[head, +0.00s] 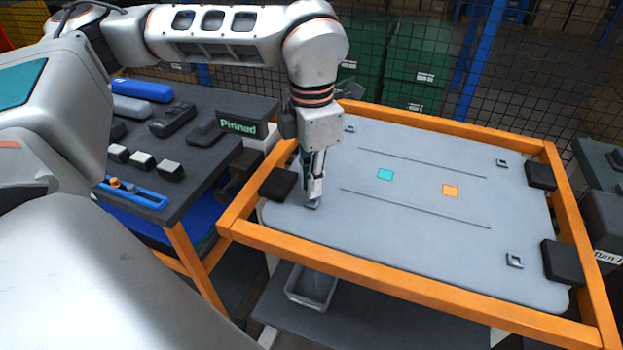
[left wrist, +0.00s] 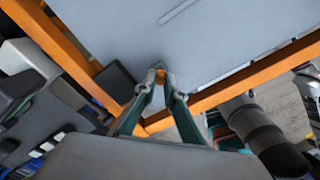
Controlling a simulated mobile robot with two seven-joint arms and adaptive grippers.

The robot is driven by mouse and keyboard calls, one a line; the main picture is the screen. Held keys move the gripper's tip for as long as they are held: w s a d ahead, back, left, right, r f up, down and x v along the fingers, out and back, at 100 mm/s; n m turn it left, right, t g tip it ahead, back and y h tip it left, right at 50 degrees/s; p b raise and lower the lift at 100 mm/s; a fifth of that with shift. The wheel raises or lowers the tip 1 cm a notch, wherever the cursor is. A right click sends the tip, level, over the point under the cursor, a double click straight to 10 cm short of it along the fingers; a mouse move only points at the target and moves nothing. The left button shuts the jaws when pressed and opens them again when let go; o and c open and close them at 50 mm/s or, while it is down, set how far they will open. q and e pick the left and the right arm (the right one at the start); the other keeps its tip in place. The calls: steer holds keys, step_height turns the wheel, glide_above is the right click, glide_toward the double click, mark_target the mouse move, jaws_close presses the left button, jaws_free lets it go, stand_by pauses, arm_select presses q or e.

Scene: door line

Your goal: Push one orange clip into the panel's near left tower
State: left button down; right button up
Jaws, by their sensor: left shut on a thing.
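The grey panel (head: 420,235) lies flat in an orange frame. Its near left tower (head: 312,205) is a small grey piece, mostly covered by my left gripper (head: 314,195). That gripper points down at the tower with its fingertips close together. In the left wrist view, the fingertips of my left gripper (left wrist: 161,78) are shut on a small orange clip (left wrist: 160,72), right at the tower. I cannot tell whether the clip is seated in it. Another orange clip (head: 115,183) sits in the blue holder (head: 140,196) on the left bench. My right gripper is not in view.
Other towers stand at the panel's far left (head: 350,128), far right (head: 502,163) and near right (head: 515,261). Black blocks, one at the left (head: 278,184), sit along the orange frame (head: 400,283). A dark bench (head: 205,180) with several parts stands left.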

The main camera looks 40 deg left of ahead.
arm_select(q)
steer(key=shift+f+b, duration=0.65)
steer(key=shift+f, duration=0.7)
stand_by(1.3)
stand_by(0.3)
steer(key=c, duration=2)
jaws_free()
steer(key=shift+c, duration=0.2)
step_height(320, 180, up, 12)
